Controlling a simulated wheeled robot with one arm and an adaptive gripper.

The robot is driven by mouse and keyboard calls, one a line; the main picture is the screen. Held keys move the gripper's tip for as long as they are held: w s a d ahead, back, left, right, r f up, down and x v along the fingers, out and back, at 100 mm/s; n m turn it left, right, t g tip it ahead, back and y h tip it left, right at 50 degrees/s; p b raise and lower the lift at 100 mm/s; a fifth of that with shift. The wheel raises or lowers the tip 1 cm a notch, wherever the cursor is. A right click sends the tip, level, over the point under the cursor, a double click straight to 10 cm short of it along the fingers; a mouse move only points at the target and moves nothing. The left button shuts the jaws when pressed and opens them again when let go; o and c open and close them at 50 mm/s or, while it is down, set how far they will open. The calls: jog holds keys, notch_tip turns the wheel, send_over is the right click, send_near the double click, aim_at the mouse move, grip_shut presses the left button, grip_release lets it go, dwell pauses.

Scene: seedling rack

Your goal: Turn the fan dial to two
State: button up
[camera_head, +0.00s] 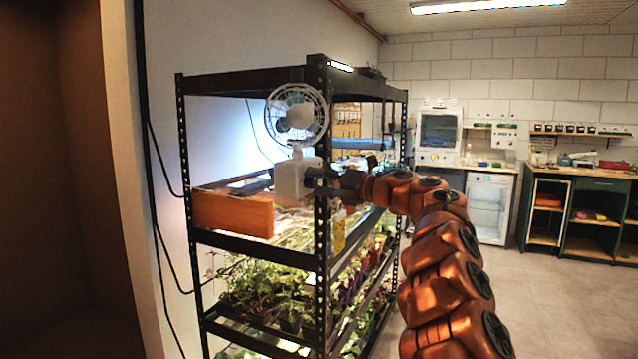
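The white fan (297,115) is at the near post of the black seedling rack (255,247), with its round caged head above a white box-shaped base (293,181). I cannot make out the dial or its setting; the right side of the base is partly behind the rack post and my gripper. My gripper (318,183) is at the right side of the fan base, beside the post. It looks very close to the base, but I cannot tell whether it touches. Its fingers are dark and small here, so their opening is unclear.
A wooden board (233,214) stands on the shelf left of the fan. Leafy seedlings (262,283) fill the lower shelf. A yellow tag (338,232) hangs by the post, under my gripper. The floor (535,290) to the right is clear; cabinets (597,215) stand farther back.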

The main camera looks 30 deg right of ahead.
jog(key=c, duration=1)
jog(key=shift+c, duration=0.2)
jog(key=shift+r+m+p, duration=0.2)
jog(key=shift+m+p, duration=0.1)
jog(key=shift+p, duration=0.45)
jog(key=m+p, duration=0.8)
jog(key=p, duration=0.4)
jog(key=shift+g+p, duration=0.4)
jog(key=shift+f+m+p, duration=0.1)
jog(key=shift+m+p, duration=0.2)
jog(key=shift+p, duration=0.05)
jog(key=shift+f, duration=0.1)
